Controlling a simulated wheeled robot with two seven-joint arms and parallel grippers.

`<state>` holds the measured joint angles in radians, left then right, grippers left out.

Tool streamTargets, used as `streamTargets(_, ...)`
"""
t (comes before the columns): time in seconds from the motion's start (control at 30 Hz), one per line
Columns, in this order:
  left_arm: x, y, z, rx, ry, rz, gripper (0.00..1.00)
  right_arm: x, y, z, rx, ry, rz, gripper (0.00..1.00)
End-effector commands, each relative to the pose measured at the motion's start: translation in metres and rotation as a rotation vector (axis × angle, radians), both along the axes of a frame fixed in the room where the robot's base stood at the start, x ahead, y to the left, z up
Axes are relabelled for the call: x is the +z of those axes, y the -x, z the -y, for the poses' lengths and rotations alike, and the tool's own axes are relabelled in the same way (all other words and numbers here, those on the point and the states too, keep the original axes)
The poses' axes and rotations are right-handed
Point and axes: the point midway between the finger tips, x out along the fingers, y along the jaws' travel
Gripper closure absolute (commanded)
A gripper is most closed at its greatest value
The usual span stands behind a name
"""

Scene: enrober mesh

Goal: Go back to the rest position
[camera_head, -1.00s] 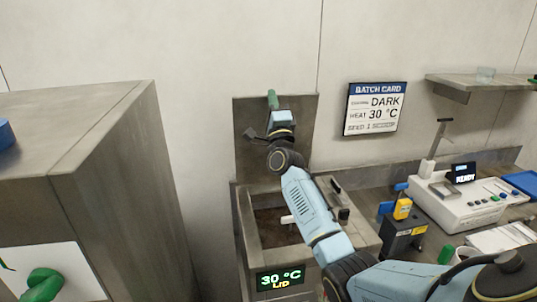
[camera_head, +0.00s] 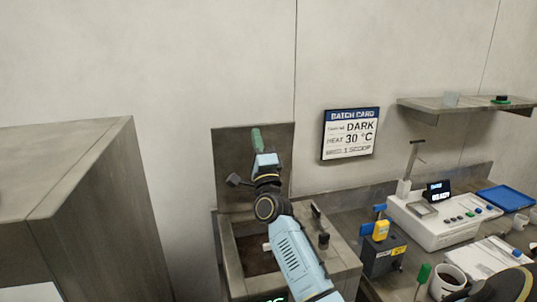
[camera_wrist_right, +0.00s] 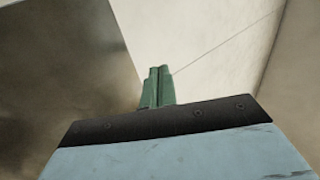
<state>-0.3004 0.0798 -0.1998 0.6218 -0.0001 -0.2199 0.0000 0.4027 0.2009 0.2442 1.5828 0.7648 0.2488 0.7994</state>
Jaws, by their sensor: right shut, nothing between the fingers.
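My right gripper (camera_head: 256,139) has green fingers and is raised in front of the steel back panel of the tank. In the right wrist view its green fingers (camera_wrist_right: 158,87) are together with nothing between them, pointing at the bare wall. My right arm comes up from the bottom of the head view and passes over the tank. The tank (camera_head: 345,272) is a steel box with an open top and brown contents, partly hidden by my arm. My left gripper is not in view.
A large steel cabinet (camera_head: 125,200) stands at the left. At the right, a counter holds a white machine (camera_head: 440,228), a dark box (camera_head: 383,257) with a yellow device, a mug (camera_head: 447,281) and a blue tray (camera_head: 498,198). A batch card (camera_head: 350,134) and a shelf (camera_head: 465,106) are on the wall.

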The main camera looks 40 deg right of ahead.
Motion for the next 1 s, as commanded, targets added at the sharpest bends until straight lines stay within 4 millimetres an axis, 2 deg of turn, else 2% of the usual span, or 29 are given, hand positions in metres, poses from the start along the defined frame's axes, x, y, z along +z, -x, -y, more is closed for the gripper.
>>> streamTargets(0.2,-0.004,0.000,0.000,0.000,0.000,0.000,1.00,-0.008,0.035,-0.018,0.001,-0.003,0.001,1.00)
streamTargets(0.43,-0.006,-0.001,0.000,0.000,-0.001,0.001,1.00,-0.011,0.058,-0.029,0.001,-0.001,0.000,1.00)
streamTargets(0.83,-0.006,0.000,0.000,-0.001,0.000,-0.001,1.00,-0.014,0.063,-0.035,0.005,0.016,-0.019,1.00)
streamTargets(0.93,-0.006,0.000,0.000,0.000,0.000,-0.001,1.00,-0.029,0.060,-0.055,0.035,0.094,-0.116,1.00)
streamTargets(1.0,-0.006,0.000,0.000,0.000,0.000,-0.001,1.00,-0.052,0.058,-0.079,0.072,0.194,-0.240,1.00)
